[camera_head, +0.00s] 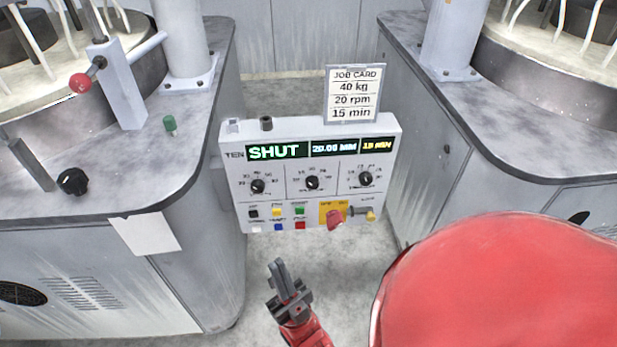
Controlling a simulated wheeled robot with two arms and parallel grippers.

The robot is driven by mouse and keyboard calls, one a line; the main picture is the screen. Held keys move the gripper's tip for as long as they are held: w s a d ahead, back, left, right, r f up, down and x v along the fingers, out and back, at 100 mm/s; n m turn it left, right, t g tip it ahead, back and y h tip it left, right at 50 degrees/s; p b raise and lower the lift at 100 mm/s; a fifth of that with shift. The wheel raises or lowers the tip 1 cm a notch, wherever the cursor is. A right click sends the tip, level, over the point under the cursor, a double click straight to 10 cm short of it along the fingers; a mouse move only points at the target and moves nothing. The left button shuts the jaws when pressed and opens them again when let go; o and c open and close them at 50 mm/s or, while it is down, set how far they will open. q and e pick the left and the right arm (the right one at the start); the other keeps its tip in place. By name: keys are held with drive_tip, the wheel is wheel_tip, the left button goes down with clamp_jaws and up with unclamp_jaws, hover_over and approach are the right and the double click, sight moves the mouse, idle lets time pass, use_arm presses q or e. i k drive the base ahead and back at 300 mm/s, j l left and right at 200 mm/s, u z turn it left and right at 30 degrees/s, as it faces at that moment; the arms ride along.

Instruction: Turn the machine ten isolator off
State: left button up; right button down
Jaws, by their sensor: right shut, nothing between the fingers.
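The machine ten control box (308,130) stands between two machines, with TEN at its upper left and a lit display reading SHUT. The isolator's red handle (334,219) sits on a yellow plate (326,206) at the box's lower right. The handle looks tilted; the plate's lettering is too small to read, so I cannot tell its position. A small brass-coloured piece (370,216) is just right of it. My right gripper (279,268) is shut and empty, below and left of the handle, apart from the box. My left gripper is not in view.
Three black dials (312,183) and several coloured buttons (299,211) share the panel. A job card (353,94) stands at its top. Grey machine benches flank the box, the left one with a red-knobbed lever (80,83). My red arm covers the lower right.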

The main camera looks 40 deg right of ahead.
sight(334, 219)
drive_tip(key=z, duration=1.35)
